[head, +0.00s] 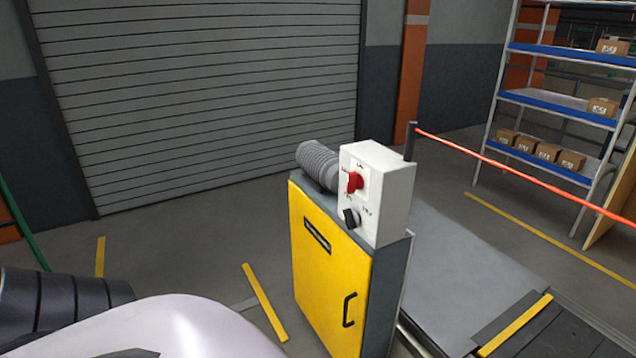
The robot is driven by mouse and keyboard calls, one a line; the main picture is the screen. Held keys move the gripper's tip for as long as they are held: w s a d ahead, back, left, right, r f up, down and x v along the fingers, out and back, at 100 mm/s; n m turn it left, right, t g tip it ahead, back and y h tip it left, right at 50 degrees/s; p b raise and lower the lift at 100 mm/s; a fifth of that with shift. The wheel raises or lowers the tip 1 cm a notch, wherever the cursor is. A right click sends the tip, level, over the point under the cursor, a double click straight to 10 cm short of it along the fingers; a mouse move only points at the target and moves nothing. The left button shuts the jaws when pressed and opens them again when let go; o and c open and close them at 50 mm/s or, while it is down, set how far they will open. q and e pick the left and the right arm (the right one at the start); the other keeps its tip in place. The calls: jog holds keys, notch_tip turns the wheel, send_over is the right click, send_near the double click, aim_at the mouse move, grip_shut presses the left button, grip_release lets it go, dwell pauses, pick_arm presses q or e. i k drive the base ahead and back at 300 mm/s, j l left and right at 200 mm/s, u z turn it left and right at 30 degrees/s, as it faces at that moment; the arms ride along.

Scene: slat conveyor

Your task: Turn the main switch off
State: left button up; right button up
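A white control box (384,193) stands on top of a yellow cabinet (327,264). On its front face are a red rotary switch (354,182) in the upper part and a black knob (350,218) below it. Small lettering around both is too small to read. The red switch's handle sticks out from the face; its exact setting cannot be told. Neither gripper is in view. Part of my own arm shows at the lower left, apart from the cabinet.
A red-orange barrier line (510,168) runs right from a dark post (410,141). A conveyor (545,332) lies at lower right, shelves (560,103) with cartons behind. The floor left of the cabinet is mostly clear.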

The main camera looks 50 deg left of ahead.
aim_at(355, 181)
jog(key=u, duration=1.25)
